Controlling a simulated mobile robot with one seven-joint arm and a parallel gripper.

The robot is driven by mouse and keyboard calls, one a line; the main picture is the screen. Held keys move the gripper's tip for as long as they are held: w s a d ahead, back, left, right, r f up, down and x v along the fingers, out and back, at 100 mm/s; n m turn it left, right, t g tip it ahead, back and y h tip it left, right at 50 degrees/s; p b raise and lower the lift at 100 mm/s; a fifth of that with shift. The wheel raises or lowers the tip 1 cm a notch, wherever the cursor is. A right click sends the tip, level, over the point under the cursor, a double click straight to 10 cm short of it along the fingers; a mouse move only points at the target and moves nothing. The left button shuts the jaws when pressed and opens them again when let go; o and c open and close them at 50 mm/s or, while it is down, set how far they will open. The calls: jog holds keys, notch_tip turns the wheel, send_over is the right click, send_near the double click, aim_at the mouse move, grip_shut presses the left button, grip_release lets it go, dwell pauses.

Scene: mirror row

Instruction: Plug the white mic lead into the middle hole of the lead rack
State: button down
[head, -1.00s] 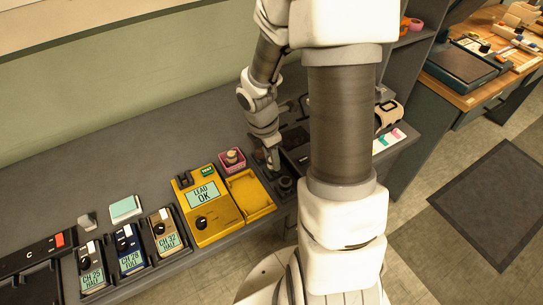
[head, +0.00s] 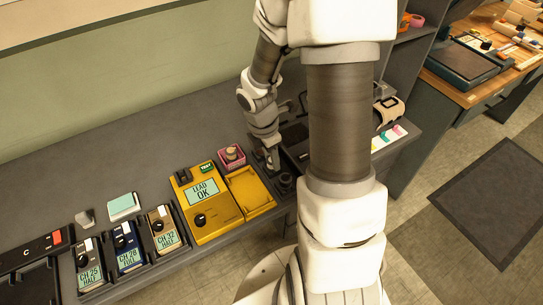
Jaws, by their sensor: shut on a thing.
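My gripper (head: 271,168) points down at the bench, just right of the yellow lead tester (head: 214,226). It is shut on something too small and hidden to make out. I cannot pick out the white mic lead. A dark round-topped piece (head: 285,183) stands close to the right of the fingertips. I cannot tell whether it belongs to the lead rack, and no rack holes can be made out. My arm and column hide part of the bench there.
The tester's screen reads LEAD OK. A pink box (head: 232,165) stands behind it. Several mic packs in dark cradles, one a blue pack (head: 127,252), stand to the left. A pale green block (head: 124,206) lies behind them. The grey bench (head: 130,160) is clear towards the wall.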

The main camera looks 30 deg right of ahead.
jog(key=shift+f, duration=0.1)
jog(key=shift+c, duration=2)
grip_release()
notch_tip(320, 180, up, 17)
jog(key=a+p, duration=0.2)
jog(key=p, duration=0.3)
jog(key=shift+a, duration=0.3)
jog(key=shift+r, duration=0.2)
